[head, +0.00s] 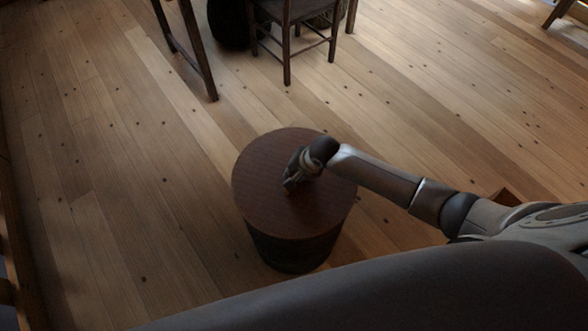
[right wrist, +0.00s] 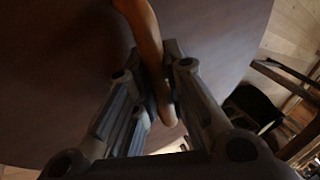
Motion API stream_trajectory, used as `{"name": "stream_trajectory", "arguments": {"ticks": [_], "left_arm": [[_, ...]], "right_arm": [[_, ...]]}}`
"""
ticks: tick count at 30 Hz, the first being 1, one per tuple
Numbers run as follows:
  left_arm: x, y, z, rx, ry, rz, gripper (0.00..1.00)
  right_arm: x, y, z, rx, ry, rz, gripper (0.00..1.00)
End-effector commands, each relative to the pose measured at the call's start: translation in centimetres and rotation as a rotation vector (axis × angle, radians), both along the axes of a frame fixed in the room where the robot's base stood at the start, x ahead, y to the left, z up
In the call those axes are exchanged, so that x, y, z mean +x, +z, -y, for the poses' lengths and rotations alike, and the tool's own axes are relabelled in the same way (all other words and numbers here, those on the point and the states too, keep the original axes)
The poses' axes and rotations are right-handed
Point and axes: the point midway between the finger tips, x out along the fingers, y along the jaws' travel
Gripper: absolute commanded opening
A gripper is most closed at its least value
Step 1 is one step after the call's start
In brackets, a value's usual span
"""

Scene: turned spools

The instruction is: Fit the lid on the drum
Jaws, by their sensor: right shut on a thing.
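The lid (head: 262,175) is a round brown wooden disc over the top of the dark drum (head: 292,254), which stands upright on the floor. The lid covers the drum's mouth, so I cannot tell whether it is fully seated or just above the rim. My right gripper (head: 290,184) is at the lid's middle. In the right wrist view, the fingers of my right gripper (right wrist: 172,72) are shut on an orange-brown curved handle (right wrist: 148,38), with the lid's broad face (right wrist: 60,60) behind it. My left gripper is not in view.
A dark wooden chair (head: 287,40) and a table leg (head: 196,50) stand beyond the drum at the top. A dark round object (head: 228,22) is beside the chair. The plank floor (head: 130,190) left of the drum is clear.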

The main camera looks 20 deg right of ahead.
Motion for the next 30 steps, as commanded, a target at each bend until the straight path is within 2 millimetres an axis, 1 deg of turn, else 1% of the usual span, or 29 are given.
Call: {"name": "stream_trajectory", "arguments": {"ticks": [1,8,16,26,27,30], "left_arm": [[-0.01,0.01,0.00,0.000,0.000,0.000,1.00],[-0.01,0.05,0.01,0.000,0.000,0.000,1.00],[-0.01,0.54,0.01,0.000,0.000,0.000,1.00],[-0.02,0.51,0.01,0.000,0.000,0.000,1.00],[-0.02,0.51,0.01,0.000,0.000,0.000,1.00],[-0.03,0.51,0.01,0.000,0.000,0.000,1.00]], "right_arm": [[0.19,0.23,-0.08,0.003,0.000,0.005,0.00],[0.19,0.22,-0.05,0.002,0.000,0.005,0.00],[0.14,-0.08,0.01,0.003,-0.001,0.003,0.00],[0.18,-0.18,-0.01,0.002,0.000,0.005,0.00],[0.18,-0.18,-0.01,0.002,0.000,0.005,0.14],[0.17,-0.19,0.00,0.002,0.000,0.004,0.27]]}}
